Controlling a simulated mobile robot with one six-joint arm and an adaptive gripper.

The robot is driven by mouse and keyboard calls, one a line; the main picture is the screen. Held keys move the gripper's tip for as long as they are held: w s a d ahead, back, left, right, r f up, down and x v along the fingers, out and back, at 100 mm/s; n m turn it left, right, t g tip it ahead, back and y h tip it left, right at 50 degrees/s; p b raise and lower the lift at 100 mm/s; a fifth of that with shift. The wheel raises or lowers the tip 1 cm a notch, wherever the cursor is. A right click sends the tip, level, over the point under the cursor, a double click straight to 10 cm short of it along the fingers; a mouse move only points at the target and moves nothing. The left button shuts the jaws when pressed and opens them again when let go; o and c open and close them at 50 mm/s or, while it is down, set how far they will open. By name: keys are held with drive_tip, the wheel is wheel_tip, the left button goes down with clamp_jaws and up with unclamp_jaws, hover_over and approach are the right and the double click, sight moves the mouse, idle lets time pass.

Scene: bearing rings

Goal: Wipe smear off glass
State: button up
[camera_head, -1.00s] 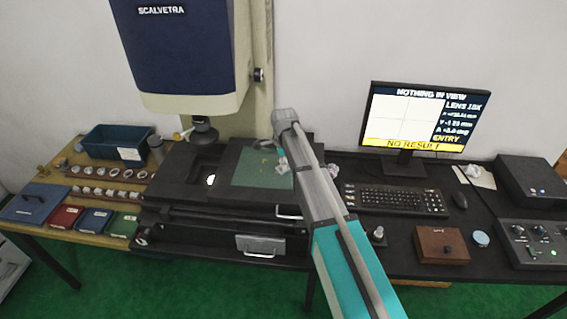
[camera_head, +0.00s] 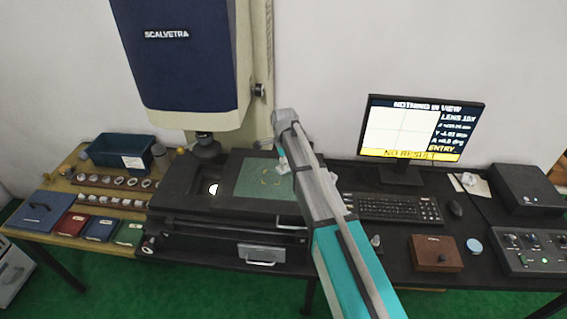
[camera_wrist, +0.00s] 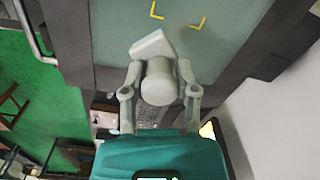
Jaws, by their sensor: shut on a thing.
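The glass (camera_head: 247,184) is a grey-green plate with yellow corner marks, set in the dark stage of the measuring machine. In the wrist view the glass (camera_wrist: 205,50) fills the top, with two yellow marks near its upper edge. My gripper (camera_wrist: 159,88) is shut on a pale wiper (camera_wrist: 160,82), a thick round handle with a flat, slanted white head. The head lies over the glass; I cannot tell whether it touches. In the head view my arm hides most of the gripper and wiper. I cannot make out a smear.
The machine's blue housing (camera_head: 185,75) rises behind the stage, with a lens (camera_head: 205,145) left of the glass. A monitor (camera_head: 422,128), keyboard (camera_head: 390,208) and brown box (camera_head: 435,253) stand right. A wooden bench (camera_head: 65,215) with rings and coloured cases stands left.

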drive_tip(key=shift+r, duration=0.1)
drive_tip(key=shift+r+p, duration=1.45)
drive_tip(key=shift+p, duration=0.1)
drive_tip(key=shift+f, duration=0.1)
drive_tip(key=shift+d+f+b, duration=0.15)
drive_tip(key=shift+f+b, duration=0.4)
drive_tip(key=shift+b, duration=0.1)
